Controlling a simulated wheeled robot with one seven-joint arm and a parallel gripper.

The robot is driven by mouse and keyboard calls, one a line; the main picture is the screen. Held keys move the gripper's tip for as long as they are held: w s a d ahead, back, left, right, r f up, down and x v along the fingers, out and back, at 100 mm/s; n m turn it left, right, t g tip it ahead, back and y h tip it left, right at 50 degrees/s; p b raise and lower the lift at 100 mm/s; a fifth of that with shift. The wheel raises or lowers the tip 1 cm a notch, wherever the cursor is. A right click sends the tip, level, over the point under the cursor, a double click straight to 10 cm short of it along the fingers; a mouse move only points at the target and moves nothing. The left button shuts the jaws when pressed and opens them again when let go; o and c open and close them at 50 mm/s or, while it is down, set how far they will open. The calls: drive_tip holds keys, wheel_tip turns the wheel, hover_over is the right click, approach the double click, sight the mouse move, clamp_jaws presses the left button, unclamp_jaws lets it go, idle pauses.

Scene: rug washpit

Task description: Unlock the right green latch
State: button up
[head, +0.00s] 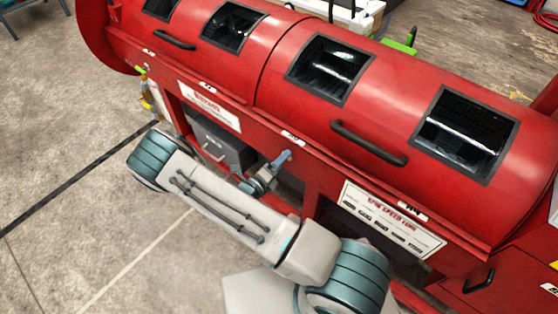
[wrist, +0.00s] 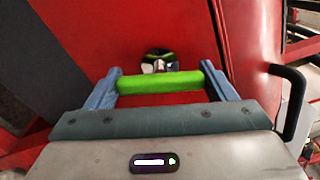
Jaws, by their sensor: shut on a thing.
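A bright green latch bar (wrist: 160,84) lies level across the wrist view, in front of a red panel. My gripper (wrist: 163,72) is shut on it, one blue finger at each end of the bar. A small dark and metallic fitting with a green edge (wrist: 158,61) shows on the red panel just behind the bar. In the head view my gripper (head: 281,159) is at the front red rail of the large red machine (head: 290,60). The green latch cannot be made out there, and the frames do not show which latch this is.
The machine has dark windows (head: 463,135) and black handles (head: 368,143). A black handle (wrist: 292,100) stands close to the right of my gripper in the wrist view. A grey box (head: 220,143) sits under the rail. Concrete floor (head: 60,100) is open at left.

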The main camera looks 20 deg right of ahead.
drive_tip(key=n+p, duration=0.1)
drive_tip(key=n, duration=0.2)
drive_tip(key=shift+s+d, duration=0.1)
drive_tip(key=shift+s, duration=0.05)
drive_tip(key=shift+n, duration=0.5)
drive_tip(key=o, duration=1)
drive_tip(key=shift+a, duration=0.25)
drive_tip(key=b+v, duration=0.1)
drive_tip(key=v, duration=1.2)
drive_tip(key=shift+s+a, duration=0.15)
drive_tip(key=shift+s, duration=0.05)
